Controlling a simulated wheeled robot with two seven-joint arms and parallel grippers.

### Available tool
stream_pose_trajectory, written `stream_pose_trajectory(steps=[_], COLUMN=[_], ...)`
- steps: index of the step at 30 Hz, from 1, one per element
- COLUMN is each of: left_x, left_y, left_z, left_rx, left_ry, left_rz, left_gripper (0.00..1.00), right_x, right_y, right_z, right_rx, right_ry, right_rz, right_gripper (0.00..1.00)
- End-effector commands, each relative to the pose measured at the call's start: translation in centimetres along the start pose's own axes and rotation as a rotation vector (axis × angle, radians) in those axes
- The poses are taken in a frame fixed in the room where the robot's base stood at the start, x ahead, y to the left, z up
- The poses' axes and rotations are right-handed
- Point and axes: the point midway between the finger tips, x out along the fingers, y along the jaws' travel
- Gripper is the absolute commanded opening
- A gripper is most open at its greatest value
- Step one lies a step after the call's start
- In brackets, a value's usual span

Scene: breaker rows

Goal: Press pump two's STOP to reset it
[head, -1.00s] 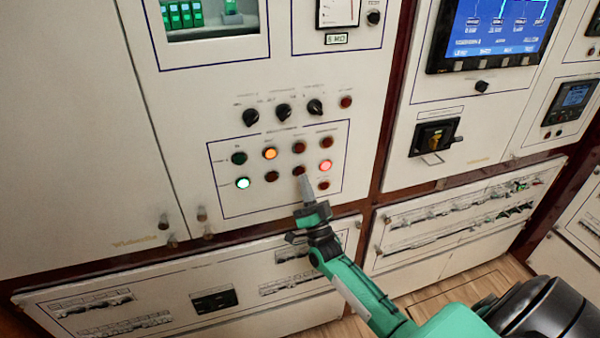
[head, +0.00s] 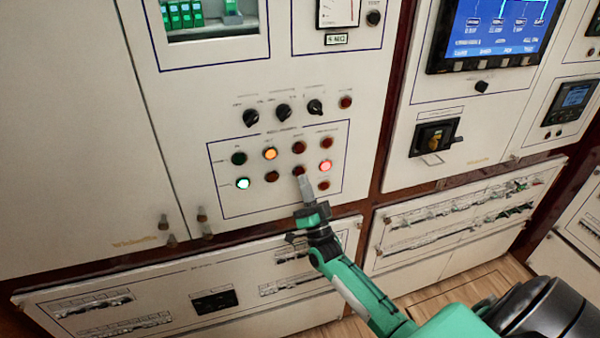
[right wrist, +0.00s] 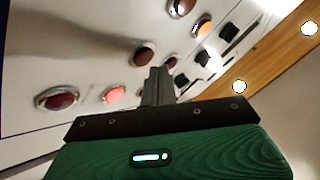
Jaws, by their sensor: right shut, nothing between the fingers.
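The bordered pump panel (head: 225,205) carries two rows of round buttons and lamps; its labels are too blurred to read. In the lower row are a lit green lamp (head: 243,183), a dark red button (head: 271,176), another dark red button (head: 298,171) and a lit red lamp (head: 325,166). My right gripper (head: 304,180) is shut and empty, its tips at the lower edge of that second dark red button; contact cannot be told. In the right wrist view its fingers (right wrist: 160,74) point at the panel, with the lit red lamp (right wrist: 114,95) beside them. My left gripper is not in view.
The upper row has a lit orange lamp (head: 270,153) and dark ones. Black rotary knobs (head: 283,111) sit above. Another dark red button (head: 323,185) lies right of my fingers. A rotary breaker handle (head: 434,138) and a screen (head: 497,30) are further right.

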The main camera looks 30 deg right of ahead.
Motion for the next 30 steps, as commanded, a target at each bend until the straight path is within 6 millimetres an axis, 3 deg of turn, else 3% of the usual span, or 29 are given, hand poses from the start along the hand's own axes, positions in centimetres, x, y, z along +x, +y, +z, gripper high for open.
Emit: stream_pose_trajectory(steps=[30], left_x=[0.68], left_y=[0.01], left_z=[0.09], left_rx=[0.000], left_ry=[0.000], left_rz=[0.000], left_gripper=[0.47], right_x=[0.62], right_y=[0.42], right_z=[0.40], right_rx=[0.000], right_ry=[0.000], right_rz=[0.000], right_gripper=[0.00])
